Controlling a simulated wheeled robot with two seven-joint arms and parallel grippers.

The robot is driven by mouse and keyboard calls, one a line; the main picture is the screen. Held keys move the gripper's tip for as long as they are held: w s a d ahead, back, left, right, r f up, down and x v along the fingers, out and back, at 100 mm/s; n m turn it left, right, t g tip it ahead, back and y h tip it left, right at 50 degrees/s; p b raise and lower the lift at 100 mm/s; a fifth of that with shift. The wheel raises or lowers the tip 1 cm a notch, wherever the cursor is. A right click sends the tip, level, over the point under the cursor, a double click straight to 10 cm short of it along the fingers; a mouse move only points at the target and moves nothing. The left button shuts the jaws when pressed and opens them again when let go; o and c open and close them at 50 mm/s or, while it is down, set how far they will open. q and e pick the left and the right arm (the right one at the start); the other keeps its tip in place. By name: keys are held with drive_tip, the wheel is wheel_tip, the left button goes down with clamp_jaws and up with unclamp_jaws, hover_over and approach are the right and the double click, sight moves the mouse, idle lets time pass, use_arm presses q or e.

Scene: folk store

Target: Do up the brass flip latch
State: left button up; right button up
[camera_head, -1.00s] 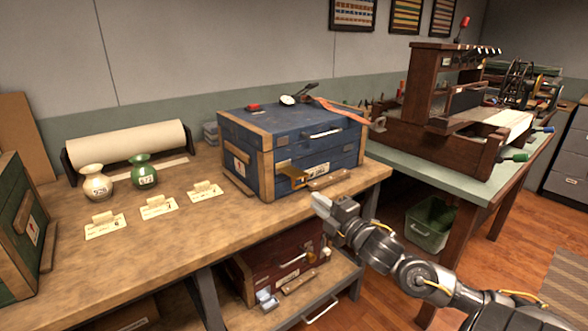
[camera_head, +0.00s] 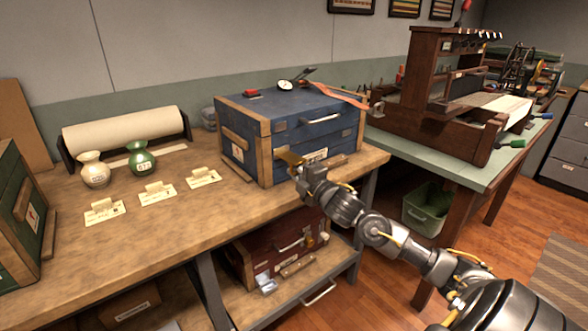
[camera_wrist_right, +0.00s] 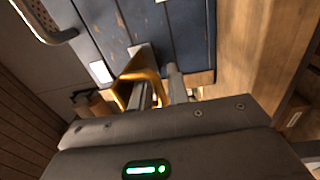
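The blue chest (camera_head: 322,137) stands on the workbench with its lid down. The brass flip latch (camera_head: 290,158) sticks out from its front; in the right wrist view it shows as a bent brass piece (camera_wrist_right: 150,76). My right gripper (camera_head: 302,174) is right at the latch, in front of the chest. In the right wrist view its grey fingers (camera_wrist_right: 160,85) overlap the brass piece, which seems to lie beside or between them. I cannot tell whether they grip it. The catch point on the chest is partly hidden. My left gripper is not in view.
A gauge (camera_head: 286,84) and an orange strap (camera_head: 340,96) lie on the lid. Two vases, cream (camera_head: 94,171) and green (camera_head: 141,160), and several paper cards stand left on the bench. A red chest (camera_head: 275,258) sits on the shelf below. A green chest (camera_head: 22,215) is far left.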

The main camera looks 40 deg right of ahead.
drive_tip(key=shift+w, duration=0.35)
drive_tip(key=shift+c, duration=0.3)
clamp_jaws()
drive_tip(key=shift+r, duration=0.1)
